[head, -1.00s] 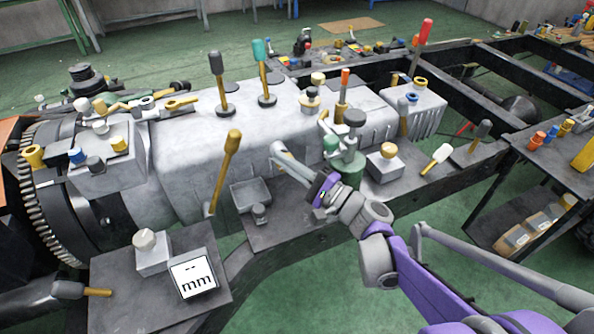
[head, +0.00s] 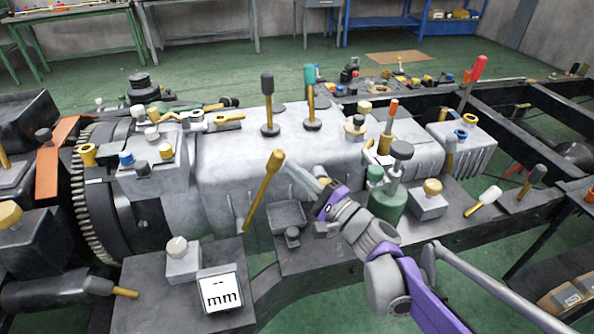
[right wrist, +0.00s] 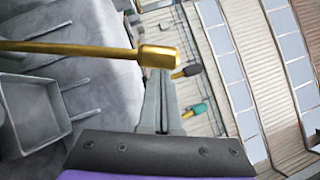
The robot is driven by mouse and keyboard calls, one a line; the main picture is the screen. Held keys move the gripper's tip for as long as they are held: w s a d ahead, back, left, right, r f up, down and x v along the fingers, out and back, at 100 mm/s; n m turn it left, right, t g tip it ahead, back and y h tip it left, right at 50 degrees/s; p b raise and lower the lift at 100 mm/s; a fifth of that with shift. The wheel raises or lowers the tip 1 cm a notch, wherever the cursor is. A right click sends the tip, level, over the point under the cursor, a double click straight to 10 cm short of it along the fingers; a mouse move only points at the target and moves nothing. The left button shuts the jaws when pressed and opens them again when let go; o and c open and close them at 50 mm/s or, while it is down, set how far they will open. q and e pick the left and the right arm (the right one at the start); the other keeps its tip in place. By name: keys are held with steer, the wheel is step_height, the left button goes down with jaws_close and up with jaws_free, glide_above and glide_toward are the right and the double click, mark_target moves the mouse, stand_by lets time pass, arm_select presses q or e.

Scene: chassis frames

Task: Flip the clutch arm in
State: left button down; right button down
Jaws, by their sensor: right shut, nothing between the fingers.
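A long yellow lever (head: 262,192), which looks like the clutch arm, stands on the near side of the grey gearbox housing (head: 235,150). It leans up to the right and ends in a thick yellow knob (head: 276,160). My right gripper (head: 297,172) is shut and empty, just right of the knob in the head view. In the right wrist view the lever (right wrist: 80,47) crosses from the left, and its knob (right wrist: 159,57) overlaps the tips of my shut fingers (right wrist: 162,85). I cannot tell whether they touch. My left gripper is not in view.
A green cylinder (head: 388,202) with a dark cap stands close right of my right gripper. A grey open box (head: 287,214) sits below it. Grey and teal knobbed levers (head: 268,105) rise from the housing top.

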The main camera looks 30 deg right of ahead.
steer(key=w+a+r+n+g+p, duration=0.1)
steer(key=a+r+n+p, duration=0.1)
steer(key=a+p, duration=0.3)
steer(key=w+a+r+n+g+p, duration=0.1)
steer(key=a+r+n+g+p, duration=0.1)
steer(key=a+n+p, duration=0.2)
steer(key=a+p, duration=0.1)
steer(key=a, duration=0.2)
steer(key=shift+w+a+g+h, duration=0.15)
steer(key=shift+a+g+h, duration=0.15)
steer(key=shift+a, duration=0.1)
